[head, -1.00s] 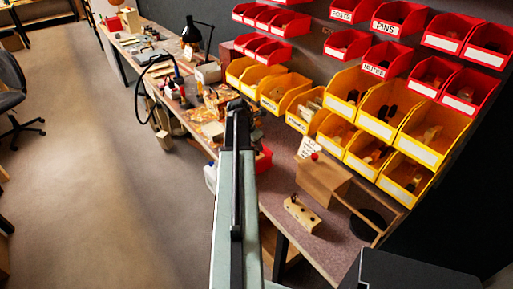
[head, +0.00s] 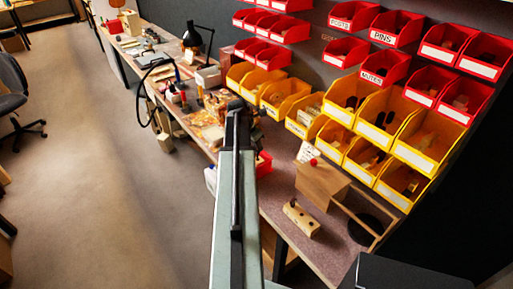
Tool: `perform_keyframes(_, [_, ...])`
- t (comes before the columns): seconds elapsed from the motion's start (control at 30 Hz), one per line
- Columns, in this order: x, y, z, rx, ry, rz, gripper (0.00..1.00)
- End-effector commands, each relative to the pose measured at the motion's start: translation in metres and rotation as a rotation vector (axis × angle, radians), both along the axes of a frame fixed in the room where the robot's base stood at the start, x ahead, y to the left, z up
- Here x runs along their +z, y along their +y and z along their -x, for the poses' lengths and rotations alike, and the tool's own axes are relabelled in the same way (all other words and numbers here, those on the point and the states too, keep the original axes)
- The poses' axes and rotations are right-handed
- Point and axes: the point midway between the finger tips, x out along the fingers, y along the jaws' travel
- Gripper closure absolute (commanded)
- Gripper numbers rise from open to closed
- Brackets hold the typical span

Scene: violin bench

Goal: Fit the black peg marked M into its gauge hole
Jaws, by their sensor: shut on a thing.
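A pale wooden block (head: 301,218) with dark round holes lies on the bench at the lower middle, and looks like the gauge. A small dark upright thing shows at its far left end, too small to identify. No mark M can be read on anything. My arm reaches up the middle of the picture and ends in a black part left of the block. My gripper's fingers cannot be made out, and neither can anything they hold.
A brown wooden box (head: 321,186) with a red knob stands just behind the block. An open wooden frame (head: 376,232) is to its right. Yellow bins (head: 353,98) and red bins (head: 396,27) rise behind. Tools clutter the bench further left. Open floor (head: 95,190) lies left.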

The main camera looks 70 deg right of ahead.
Motion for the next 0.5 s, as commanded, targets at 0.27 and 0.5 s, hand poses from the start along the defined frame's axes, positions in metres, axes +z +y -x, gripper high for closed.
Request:
perform_keyframes(0.27, [0.0050,0.0000,0.0001,0.000,0.000,0.000,1.00])
perform_keyframes(0.5, [0.0116,-0.0001,0.0002,0.000,0.000,0.000,1.00])
